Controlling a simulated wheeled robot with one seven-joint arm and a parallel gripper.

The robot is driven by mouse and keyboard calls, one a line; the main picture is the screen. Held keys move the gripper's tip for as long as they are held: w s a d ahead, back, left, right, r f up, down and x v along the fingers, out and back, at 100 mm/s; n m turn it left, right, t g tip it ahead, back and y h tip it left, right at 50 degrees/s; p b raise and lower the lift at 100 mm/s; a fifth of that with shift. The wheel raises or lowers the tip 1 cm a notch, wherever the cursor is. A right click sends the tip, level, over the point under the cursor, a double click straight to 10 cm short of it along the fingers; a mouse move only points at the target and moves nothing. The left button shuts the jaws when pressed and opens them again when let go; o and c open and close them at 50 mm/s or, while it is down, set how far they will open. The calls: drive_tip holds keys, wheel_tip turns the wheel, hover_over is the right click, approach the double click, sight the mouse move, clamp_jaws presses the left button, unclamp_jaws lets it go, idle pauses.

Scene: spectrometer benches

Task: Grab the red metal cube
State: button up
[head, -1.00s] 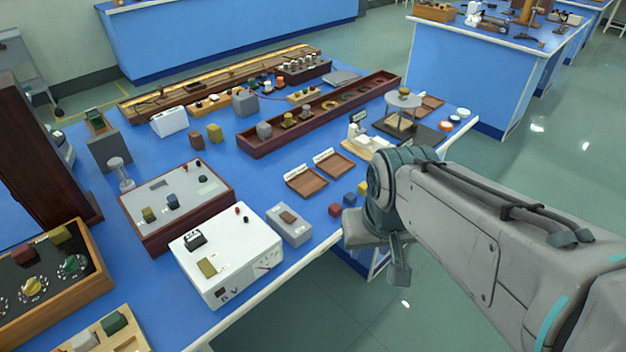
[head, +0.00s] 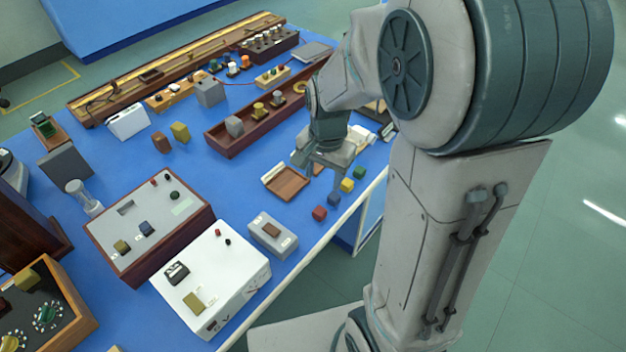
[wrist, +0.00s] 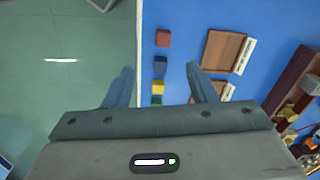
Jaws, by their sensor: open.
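The red metal cube (head: 320,213) lies on the blue bench near its front edge in the head view. It is the first of a short row, followed by a blue cube (head: 334,199), a yellow cube (head: 347,185) and a green cube (head: 359,172). In the wrist view the red cube (wrist: 163,38) is beyond my fingertips, between their lines. My gripper (wrist: 160,78) is open and empty, above the bench edge. In the head view my gripper (head: 322,175) hangs over the bench, behind the cube row.
Two brown wooden trays lie beside the cubes; one tray (wrist: 209,56) has a white label. A grey box (head: 272,236) and a white meter box (head: 212,280) stand left of the red cube. Blue bench surface is clear around the cube.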

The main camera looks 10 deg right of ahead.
drive_tip(key=w+f+m, duration=0.1)
drive_tip(key=w, duration=0.1)
drive_tip(key=m+p, duration=0.1)
hover_over(320, 210)
drive_tip(key=shift+g, duration=0.3)
wheel_tip(320, 210, down, 9)
drive_tip(key=shift+f, duration=0.15)
drive_tip(key=shift+a+f+p, duration=0.1)
drive_tip(key=shift+f+p, duration=0.45)
drive_tip(key=shift+f, duration=2.1)
drive_tip(key=c, duration=1.1)
